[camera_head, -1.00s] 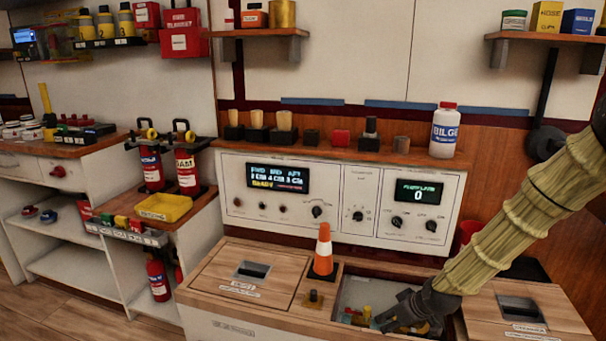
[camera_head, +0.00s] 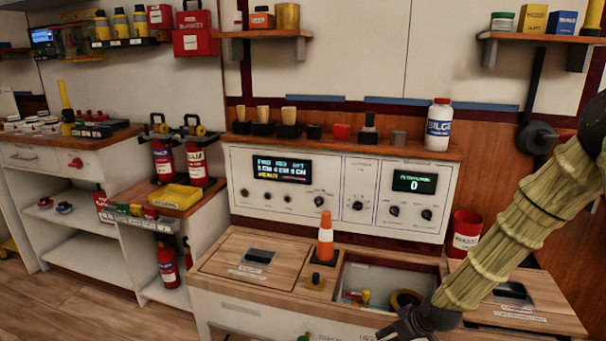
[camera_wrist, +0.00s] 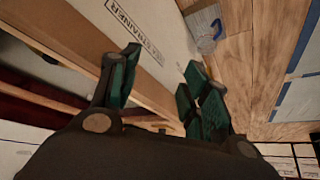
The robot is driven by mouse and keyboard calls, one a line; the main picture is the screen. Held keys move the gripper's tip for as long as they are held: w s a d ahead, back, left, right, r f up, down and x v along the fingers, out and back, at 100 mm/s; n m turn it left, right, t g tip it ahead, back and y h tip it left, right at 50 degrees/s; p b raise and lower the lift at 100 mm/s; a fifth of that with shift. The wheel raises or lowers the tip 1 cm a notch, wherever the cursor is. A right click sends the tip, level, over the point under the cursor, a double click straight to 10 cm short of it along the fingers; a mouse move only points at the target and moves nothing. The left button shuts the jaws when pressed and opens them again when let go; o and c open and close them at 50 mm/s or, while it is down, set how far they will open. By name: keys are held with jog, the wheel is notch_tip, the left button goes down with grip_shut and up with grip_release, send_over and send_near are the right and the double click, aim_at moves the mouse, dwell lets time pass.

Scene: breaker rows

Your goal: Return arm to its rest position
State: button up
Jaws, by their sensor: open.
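My gripper (camera_wrist: 155,95) is open in the wrist view, its green-padded fingers apart with nothing between them. In the head view my gripper (camera_head: 400,330) is at the bottom edge, in front of the open hatch, and partly cut off by the frame. My arm, in a pale yellow ribbed sleeve, reaches down to it from the right.
The open hatch (camera_head: 428,268) in the wooden bench holds small coloured parts and a dark ring. An orange cone (camera_head: 326,238) stands left of it, and a red bin (camera_head: 464,234) behind on the right. A control panel (camera_head: 340,190) and shelves line the wall.

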jog(key=s+a+f+m+g+h, duration=0.1)
jog(key=s+a+f, duration=0.1)
jog(key=s+f, duration=0.6)
jog(key=s+a+f+m+g, duration=0.1)
jog(key=s+f+m+g, duration=0.1)
jog(key=s+f, duration=0.6)
jog(key=s+f+m+g+h, duration=0.2)
jog(key=s+f+m, duration=0.1)
jog(key=s, duration=2)
notch_tip(320, 180, up, 30)
jog(key=p, duration=3)
jog(key=shift+s+d, duration=0.35)
jog(key=shift+d, duration=0.1)
